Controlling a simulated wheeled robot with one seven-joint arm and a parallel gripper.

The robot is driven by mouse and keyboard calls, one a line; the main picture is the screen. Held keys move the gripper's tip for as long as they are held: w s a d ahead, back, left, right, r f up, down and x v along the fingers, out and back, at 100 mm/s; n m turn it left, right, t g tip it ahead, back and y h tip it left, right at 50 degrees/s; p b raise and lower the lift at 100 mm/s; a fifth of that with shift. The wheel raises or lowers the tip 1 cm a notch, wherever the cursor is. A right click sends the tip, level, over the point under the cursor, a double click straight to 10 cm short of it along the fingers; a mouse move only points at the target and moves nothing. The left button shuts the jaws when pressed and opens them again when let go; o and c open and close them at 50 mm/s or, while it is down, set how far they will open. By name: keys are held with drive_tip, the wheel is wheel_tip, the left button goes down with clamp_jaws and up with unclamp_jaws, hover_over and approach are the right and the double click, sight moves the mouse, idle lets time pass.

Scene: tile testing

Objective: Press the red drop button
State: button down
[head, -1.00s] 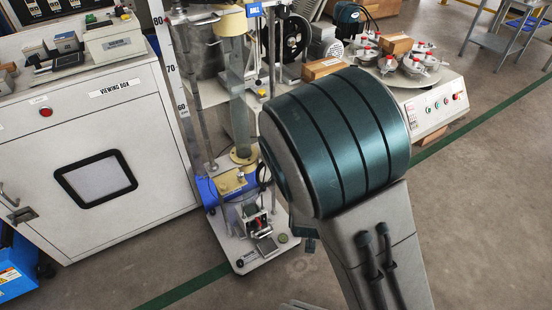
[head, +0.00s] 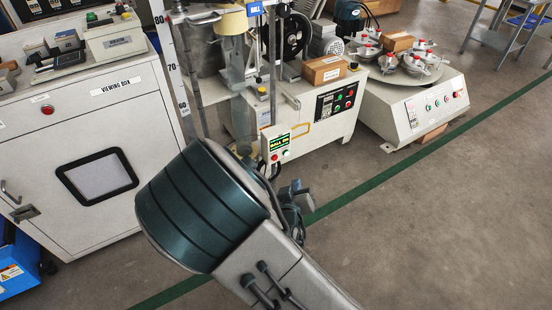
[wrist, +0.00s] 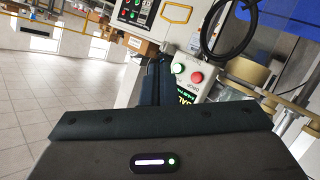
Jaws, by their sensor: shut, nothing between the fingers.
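My gripper (head: 296,194) is below and slightly right of the box, partly hidden by my arm. In the wrist view my dark gripper fingers (wrist: 157,75) are together and empty, left of both buttons. No contact with the red button is visible.
A machine with its own button panel (head: 336,103) stands behind the box. A turntable machine (head: 425,108) stands at right and a viewing box cabinet (head: 95,150) at left. The viewing box has another red button (head: 47,109). Floor at right is clear.

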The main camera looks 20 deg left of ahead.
drive_tip(key=w+a, duration=0.5)
drive_tip(key=a, duration=0.1)
drive_tip(key=shift+p, duration=0.3)
drive_tip(key=shift+w+a, duration=0.1)
drive_tip(key=shift+w, duration=0.1)
idle(1.7)
drive_tip(key=shift+w+a, duration=0.2)
drive_tip(key=shift+a, duration=0.05)
drive_tip(key=shift+w+a+p, duration=0.3)
drive_tip(key=shift+a+p, duration=0.05)
idle(0.8)
idle(0.3)
drive_tip(key=shift+s+d, duration=0.6)
drive_tip(key=shift+d, duration=0.05)
drive_tip(key=shift+s+d, duration=1.6)
drive_tip(key=shift+d, duration=0.3)
